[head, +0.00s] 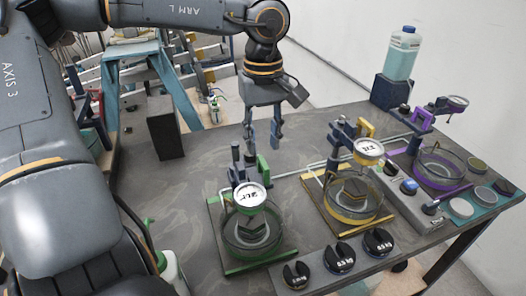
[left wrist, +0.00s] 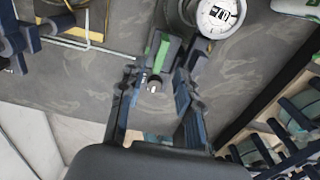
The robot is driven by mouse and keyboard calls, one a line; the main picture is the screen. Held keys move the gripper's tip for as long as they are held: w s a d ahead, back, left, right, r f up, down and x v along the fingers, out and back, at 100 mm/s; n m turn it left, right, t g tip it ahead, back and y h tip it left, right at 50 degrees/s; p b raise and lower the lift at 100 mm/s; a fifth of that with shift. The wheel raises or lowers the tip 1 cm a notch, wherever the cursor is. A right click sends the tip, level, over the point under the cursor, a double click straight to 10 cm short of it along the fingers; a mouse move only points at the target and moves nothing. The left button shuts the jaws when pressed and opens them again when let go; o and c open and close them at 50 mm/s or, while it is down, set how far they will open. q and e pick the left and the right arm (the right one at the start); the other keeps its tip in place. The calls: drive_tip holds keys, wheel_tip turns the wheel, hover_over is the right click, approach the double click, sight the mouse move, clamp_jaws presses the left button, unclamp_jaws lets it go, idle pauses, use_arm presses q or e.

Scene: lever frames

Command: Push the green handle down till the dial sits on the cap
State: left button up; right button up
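The green lever frame (head: 236,271) stands near the table's front left, with a round white dial (head: 250,194) on its arm. The dial is held above a dark cap (head: 252,231) inside a glass ring, apart from it as far as I can see. The green handle (head: 263,167) rises behind the dial; the green part also shows in the left wrist view (left wrist: 161,55), near the dial (left wrist: 219,14). My left gripper (head: 262,144) points down above and behind the handle. Its fingers are apart with nothing held, and the handle shows beyond the gap between them. My right gripper is out of view.
A yellow lever frame (head: 341,226) and a purple one (head: 440,185) stand to the right. Several black weights (head: 338,258) line the front edge. A dark block (head: 165,133) is at the left, and a jug (head: 402,54) at the back right.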

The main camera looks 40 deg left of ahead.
use_arm(q)
wheel_tip(320, 180, up, 7)
drive_tip(key=shift+r, duration=0.15)
drive_tip(key=shift+r, duration=0.1)
idle(0.5)
